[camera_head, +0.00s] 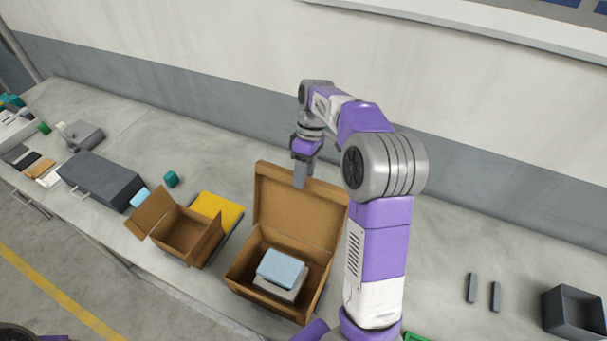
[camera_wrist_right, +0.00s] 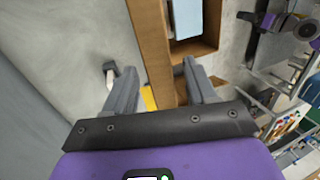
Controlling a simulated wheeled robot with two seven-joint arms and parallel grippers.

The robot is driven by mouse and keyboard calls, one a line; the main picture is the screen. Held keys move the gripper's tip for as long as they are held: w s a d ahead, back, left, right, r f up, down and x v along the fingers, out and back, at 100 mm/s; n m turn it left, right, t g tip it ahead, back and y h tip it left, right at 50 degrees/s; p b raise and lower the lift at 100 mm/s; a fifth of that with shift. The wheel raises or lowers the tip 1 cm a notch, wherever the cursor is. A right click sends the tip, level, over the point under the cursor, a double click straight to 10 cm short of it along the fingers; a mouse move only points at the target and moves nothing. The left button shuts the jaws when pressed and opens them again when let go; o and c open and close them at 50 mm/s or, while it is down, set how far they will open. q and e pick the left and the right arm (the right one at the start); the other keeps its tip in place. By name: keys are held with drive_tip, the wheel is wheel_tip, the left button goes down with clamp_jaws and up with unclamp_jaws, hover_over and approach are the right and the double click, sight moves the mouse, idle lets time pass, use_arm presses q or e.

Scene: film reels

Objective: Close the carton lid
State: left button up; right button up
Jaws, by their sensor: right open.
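The brown carton (camera_head: 240,273) stands on the bench in front of me, with its lid (camera_head: 290,212) raised upright at the far side. A light blue box (camera_head: 281,268) lies on a paler item inside it. My right gripper (camera_head: 300,180) points down at the top edge of the lid, near its middle. In the right wrist view its two fingers (camera_wrist_right: 158,88) are spread, and the lid's edge (camera_wrist_right: 152,45) runs between or just beyond them; I cannot tell whether they touch it. My left gripper is not in view.
A smaller open carton (camera_head: 183,232) and a yellow item (camera_head: 218,210) sit to the left. Two grey bars (camera_head: 471,288) and a dark bin (camera_head: 574,313) are at right. The bench behind the lid looks clear.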

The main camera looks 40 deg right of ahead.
drive_tip(key=shift+a+f, duration=0.15)
drive_tip(key=shift+f, duration=0.25)
clamp_jaws()
